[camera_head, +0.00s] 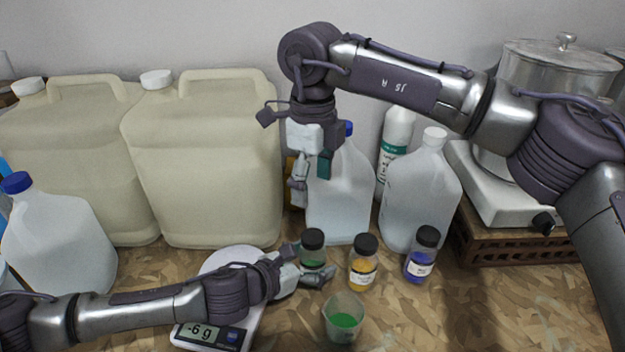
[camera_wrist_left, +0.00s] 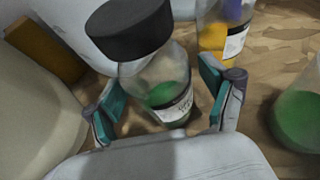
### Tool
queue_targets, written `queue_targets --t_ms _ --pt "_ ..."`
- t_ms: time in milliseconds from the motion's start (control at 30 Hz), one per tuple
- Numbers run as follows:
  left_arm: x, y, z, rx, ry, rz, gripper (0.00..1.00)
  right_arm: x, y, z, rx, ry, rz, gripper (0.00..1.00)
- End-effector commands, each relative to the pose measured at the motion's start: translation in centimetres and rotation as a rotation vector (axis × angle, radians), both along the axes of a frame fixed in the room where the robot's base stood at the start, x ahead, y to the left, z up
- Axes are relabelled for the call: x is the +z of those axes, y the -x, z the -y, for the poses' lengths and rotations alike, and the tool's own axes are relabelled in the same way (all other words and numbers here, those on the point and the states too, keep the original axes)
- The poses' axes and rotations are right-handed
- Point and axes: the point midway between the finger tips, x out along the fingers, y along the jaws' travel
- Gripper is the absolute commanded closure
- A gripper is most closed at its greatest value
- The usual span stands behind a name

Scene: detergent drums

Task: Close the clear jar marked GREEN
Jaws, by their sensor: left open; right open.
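The clear jar marked GREEN (camera_head: 313,262) stands upright on the table with green powder low inside. It also shows in the left wrist view (camera_wrist_left: 165,82), its label partly readable. A black lid (camera_head: 313,239) sits at its mouth, also large in the left wrist view (camera_wrist_left: 128,30); I cannot tell whether it is fully seated. My left gripper (camera_head: 307,268) is open, with its teal-padded fingers on either side of the jar's lower body and a visible gap at the right. My right gripper (camera_head: 312,172) is open and empty, raised above the jar before the blue-capped jug.
A yellow jar (camera_head: 362,270) and a blue jar (camera_head: 421,262), both black-lidded, stand to the right. A cup of green powder (camera_head: 344,322) is in front. A scale (camera_head: 215,338) lies under my left arm. Large jugs (camera_head: 215,170) stand behind. The front right table is clear.

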Motion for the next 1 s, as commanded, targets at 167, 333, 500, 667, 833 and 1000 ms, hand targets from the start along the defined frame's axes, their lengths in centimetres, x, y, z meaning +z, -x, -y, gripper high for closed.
queue_targets --t_ms 167,333,500,667,833,1000 --pt "1.0 1.7 -1.8 0.002 -0.001 0.001 0.17 0.0 0.0 0.0 0.0 0.0 0.0 0.25" --pt "2.4 4.1 -4.3 0.002 -0.002 0.001 0.17 0.0 0.0 0.0 0.0 0.0 0.0 0.25" --pt "3.6 6.2 -6.4 0.003 -0.002 0.0 0.17 0.0 0.0 0.0 0.0 0.0 0.0 0.25" --pt "4.3 7.3 -7.4 0.001 0.0 0.0 0.17 0.0 0.0 0.0 0.0 0.0 0.0 0.25" --pt "4.5 7.6 -7.7 0.0 0.0 0.0 0.17 0.0 0.0 0.0 0.0 0.0 0.0 0.25" --pt "4.5 7.6 -7.7 0.0 0.0 0.0 0.17 0.0 0.0 0.0 0.0 0.0 0.0 0.25"
